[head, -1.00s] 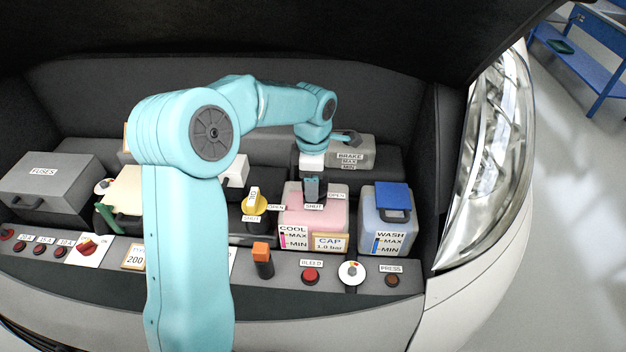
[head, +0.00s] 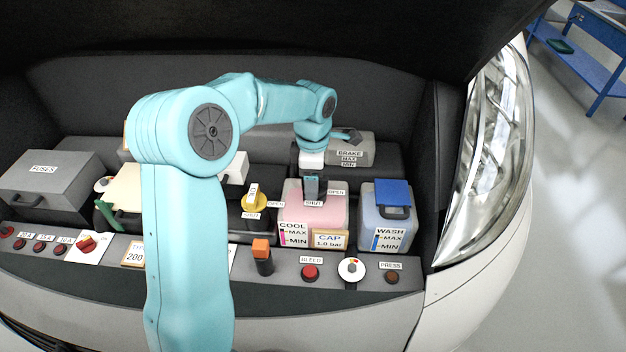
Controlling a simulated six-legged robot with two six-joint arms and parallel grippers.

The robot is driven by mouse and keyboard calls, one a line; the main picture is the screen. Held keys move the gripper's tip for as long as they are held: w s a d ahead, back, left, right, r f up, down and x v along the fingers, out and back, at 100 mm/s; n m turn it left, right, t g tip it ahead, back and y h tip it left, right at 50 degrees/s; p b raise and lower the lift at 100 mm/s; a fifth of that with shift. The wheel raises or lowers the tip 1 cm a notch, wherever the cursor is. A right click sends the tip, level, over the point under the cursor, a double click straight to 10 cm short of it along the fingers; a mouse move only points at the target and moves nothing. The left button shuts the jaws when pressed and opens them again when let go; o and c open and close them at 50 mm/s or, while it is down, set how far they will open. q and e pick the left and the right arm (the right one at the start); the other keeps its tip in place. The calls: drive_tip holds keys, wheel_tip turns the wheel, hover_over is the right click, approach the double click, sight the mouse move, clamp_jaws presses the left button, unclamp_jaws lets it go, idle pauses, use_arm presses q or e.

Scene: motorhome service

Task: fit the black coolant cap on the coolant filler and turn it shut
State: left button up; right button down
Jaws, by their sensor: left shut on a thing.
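My left gripper (head: 312,188) points down over the top of the pink coolant tank (head: 332,215), between its SHUT and OPEN labels. The coolant filler is hidden under the gripper and cap. I cannot tell whether the cap is seated or how far it is turned. The tank front carries COOL, MAX and MIN marks and a CAP 1.0 bar plate (head: 330,240). My right gripper is not in view.
A washer tank (head: 390,222) with a blue lid stands close at the right. A yellow cap (head: 254,203) with SHUT and OPEN labels is at the left. The grey brake reservoir (head: 355,147) is behind. An orange-topped lever (head: 262,252) and a red BLEED button (head: 310,272) are in front.

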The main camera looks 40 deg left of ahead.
use_arm(q)
drive_tip(key=shift+w+a, duration=0.15)
drive_tip(key=shift+w+a, duration=0.1)
drive_tip(key=shift+a, duration=0.05)
drive_tip(key=shift+w+a+f+p, duration=0.1)
drive_tip(key=shift+w+a+p, duration=0.1)
drive_tip(key=shift+p, duration=0.1)
drive_tip(key=shift+s+d, duration=0.1)
drive_tip(key=shift+d, duration=0.05)
idle(0.4)
drive_tip(key=shift+s+d+b, duration=0.1)
drive_tip(key=shift+s+b, duration=0.05)
drive_tip(key=shift+b, duration=0.15)
drive_tip(key=shift+f, duration=0.2)
